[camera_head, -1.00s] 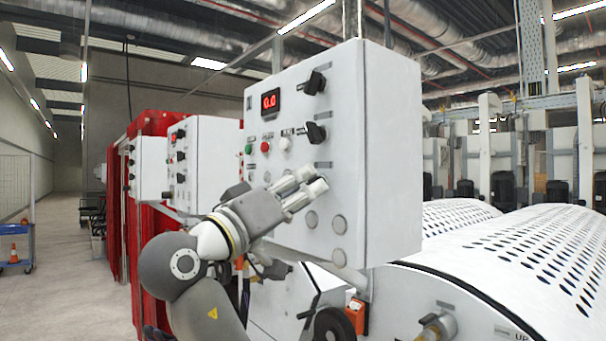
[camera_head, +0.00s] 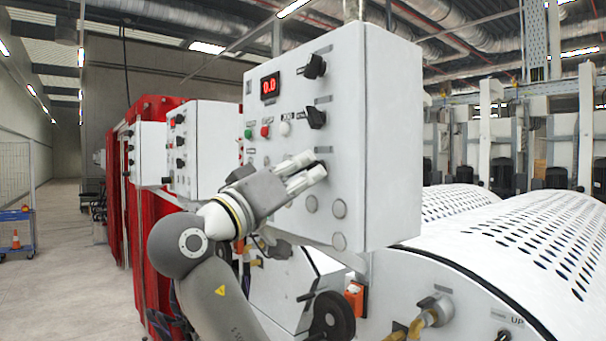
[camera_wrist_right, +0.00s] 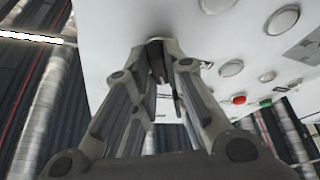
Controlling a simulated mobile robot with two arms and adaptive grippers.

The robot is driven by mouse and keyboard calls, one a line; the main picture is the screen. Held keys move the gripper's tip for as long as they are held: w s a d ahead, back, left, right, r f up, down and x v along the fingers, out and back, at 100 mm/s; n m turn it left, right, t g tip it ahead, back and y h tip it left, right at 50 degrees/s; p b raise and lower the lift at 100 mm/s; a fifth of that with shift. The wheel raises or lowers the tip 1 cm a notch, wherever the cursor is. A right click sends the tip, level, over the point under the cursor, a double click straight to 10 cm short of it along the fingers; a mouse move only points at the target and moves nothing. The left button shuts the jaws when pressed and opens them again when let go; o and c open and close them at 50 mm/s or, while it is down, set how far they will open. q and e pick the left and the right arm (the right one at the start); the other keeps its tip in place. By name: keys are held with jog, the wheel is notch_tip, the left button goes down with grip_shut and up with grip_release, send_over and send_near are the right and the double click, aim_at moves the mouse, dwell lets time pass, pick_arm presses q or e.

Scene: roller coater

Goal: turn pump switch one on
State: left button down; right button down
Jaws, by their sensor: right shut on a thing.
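The white control box (camera_head: 385,150) has two black rotary knobs in view, an upper one (camera_head: 315,66) and a lower one (camera_head: 314,117). My right gripper (camera_head: 316,170) is at the panel below the lower knob. In the right wrist view the fingers (camera_wrist_right: 160,58) are closed around a dark switch knob (camera_wrist_right: 156,64) at the panel face. In the head view the gripper mostly hides this knob. The labels are too small to read, so I cannot tell its name. My left gripper is not in view.
The panel also has a red display (camera_head: 270,86), a green button (camera_head: 248,133), a red button (camera_head: 265,131), a white button (camera_head: 285,129) and several round grey caps. A perforated white roller cover (camera_head: 530,250) is at right. Floor is open at left.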

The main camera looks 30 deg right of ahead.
jog(key=m+g+b, duration=0.1)
jog(key=m+b, duration=0.1)
jog(key=m, duration=0.1)
jog(key=m+g+h+b, duration=0.1)
jog(key=m+g+b, duration=0.1)
jog(key=m, duration=0.1)
jog(key=m+g+b, duration=0.1)
jog(key=m+b, duration=0.1)
jog(key=m, duration=0.1)
jog(key=shift+w+f+g+h+b, duration=0.1)
jog(key=shift+w+g+h+b, duration=0.1)
jog(key=shift+g+h+b, duration=0.15)
jog(key=m+g, duration=0.1)
jog(key=m, duration=0.1)
jog(key=shift+m, duration=0.4)
jog(key=shift+w+m+g+y+p, duration=0.1)
jog(key=shift+m+g+y+p, duration=0.15)
jog(key=shift+m+g, duration=0.8)
jog(key=shift+w+m+g+y+p, duration=0.15)
jog(key=shift+m+g+y, duration=0.2)
jog(key=shift+m, duration=1.2)
jog(key=shift+s, duration=0.1)
jog(key=c, duration=1.5)
grip_release()
jog(key=shift+a, duration=0.1)
jog(key=shift+o, duration=0.2)
jog(key=shift+a, duration=0.1)
